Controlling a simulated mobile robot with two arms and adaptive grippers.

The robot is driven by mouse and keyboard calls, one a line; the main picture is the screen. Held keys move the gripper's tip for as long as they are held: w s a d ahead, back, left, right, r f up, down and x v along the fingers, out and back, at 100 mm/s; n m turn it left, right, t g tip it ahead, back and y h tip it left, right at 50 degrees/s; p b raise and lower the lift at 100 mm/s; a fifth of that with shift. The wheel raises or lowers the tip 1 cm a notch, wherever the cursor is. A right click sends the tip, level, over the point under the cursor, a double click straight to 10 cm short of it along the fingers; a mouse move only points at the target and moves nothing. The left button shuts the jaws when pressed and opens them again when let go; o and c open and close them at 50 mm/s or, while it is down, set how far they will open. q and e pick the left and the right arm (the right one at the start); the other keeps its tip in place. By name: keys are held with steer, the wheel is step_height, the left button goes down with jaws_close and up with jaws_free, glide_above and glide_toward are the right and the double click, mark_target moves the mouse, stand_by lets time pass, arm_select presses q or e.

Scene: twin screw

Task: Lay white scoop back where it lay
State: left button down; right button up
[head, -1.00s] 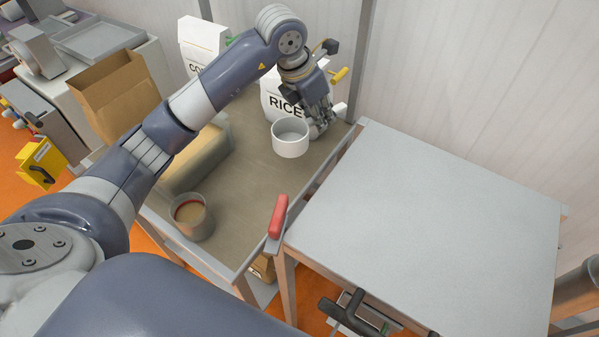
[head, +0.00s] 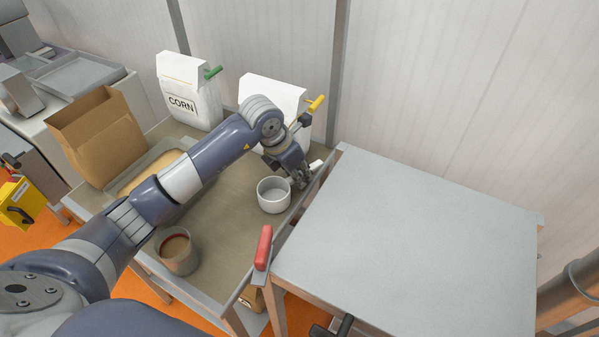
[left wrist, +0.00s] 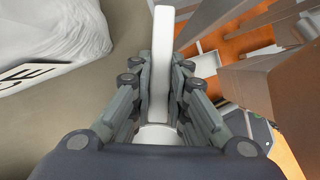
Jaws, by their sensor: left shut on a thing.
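The white scoop has a round cup (head: 273,195), open side up, over the right edge part of the brown-topped table (head: 226,215). My left gripper (head: 302,178) is shut on the scoop's handle, whose white end shows past the fingers. In the left wrist view the handle (left wrist: 162,60) stands between the two fingers, with the cup mostly hidden below by the gripper. I cannot tell whether the cup touches the table top.
A white bag with a yellow handle (head: 316,104) is behind my arm; a corn bag (head: 190,95) stands left of it. A tan-filled canister (head: 177,250) stands at the front. A red handle (head: 263,247) is at the table's edge. The grey table (head: 410,240) is bare.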

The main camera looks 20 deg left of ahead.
arm_select(q)
steer(key=shift+f, duration=0.1)
steer(key=c, duration=1.5)
jaws_free()
steer(key=shift+c, duration=0.2)
steer(key=shift+r, duration=0.3)
steer(key=v, duration=1.1)
steer(key=shift+r+b, duration=0.35)
steer(key=shift+b, duration=0.05)
steer(key=shift+s, duration=0.15)
